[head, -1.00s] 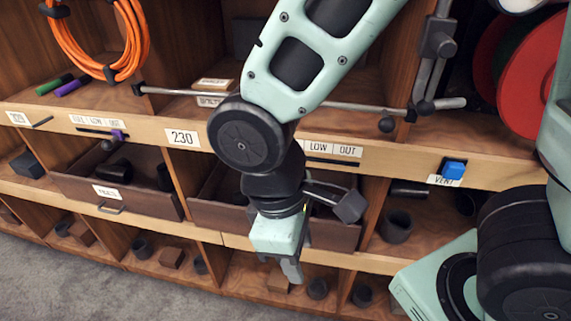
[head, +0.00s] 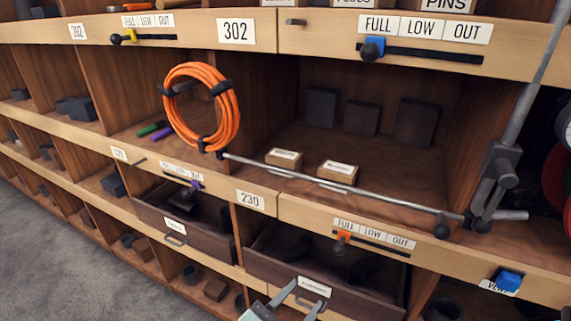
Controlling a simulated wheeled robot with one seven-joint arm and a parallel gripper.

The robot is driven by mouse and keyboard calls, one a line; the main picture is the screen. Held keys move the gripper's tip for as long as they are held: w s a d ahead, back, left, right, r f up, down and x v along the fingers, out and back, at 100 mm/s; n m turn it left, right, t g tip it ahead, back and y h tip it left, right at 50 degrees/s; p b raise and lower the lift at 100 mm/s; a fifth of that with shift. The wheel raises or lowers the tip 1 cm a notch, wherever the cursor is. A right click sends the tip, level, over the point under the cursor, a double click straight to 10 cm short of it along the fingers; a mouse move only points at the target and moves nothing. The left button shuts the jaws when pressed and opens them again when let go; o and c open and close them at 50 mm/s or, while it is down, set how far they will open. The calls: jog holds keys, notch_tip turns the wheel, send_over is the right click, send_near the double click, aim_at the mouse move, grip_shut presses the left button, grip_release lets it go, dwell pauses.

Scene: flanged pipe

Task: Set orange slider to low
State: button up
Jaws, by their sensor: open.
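The orange slider (head: 343,238) sits at the left end of its dark slot, under the FULL mark of the FULL, LOW, OUT label (head: 374,234). The slot is on the wooden shelf edge to the right of the 230 label. My gripper (head: 300,301) is at the bottom of the head view, its two grey fingers spread apart and empty. In the picture it is below and left of the orange slider, in front of an open drawer, and apart from the slider. Part of the gripper is cut off by the frame's lower edge.
A metal rod (head: 330,182) runs along the shelf above the slider. The open drawer (head: 385,308) juts out below it. A blue slider (head: 373,48), a yellow slider (head: 129,36) and a purple slider (head: 196,184) sit on other edges. A blue block (head: 509,281) is at right.

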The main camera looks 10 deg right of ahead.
aim_at(338, 255)
jog(key=shift+n, duration=0.4)
jog(key=x, duration=0.7)
jog(key=b+x, duration=0.1)
jog(key=x, duration=0.7)
jog(key=shift+w+f, duration=0.15)
jog(key=shift+w, duration=0.25)
grip_shut()
jog(key=shift+s+d, duration=0.15)
jog(key=s+d, duration=0.1)
jog(key=d, duration=0.1)
jog(key=s+d+p, duration=0.1)
jog(key=s+d, duration=0.1)
jog(key=shift+s+d+p, duration=0.15)
jog(key=shift+d+p, duration=0.15)
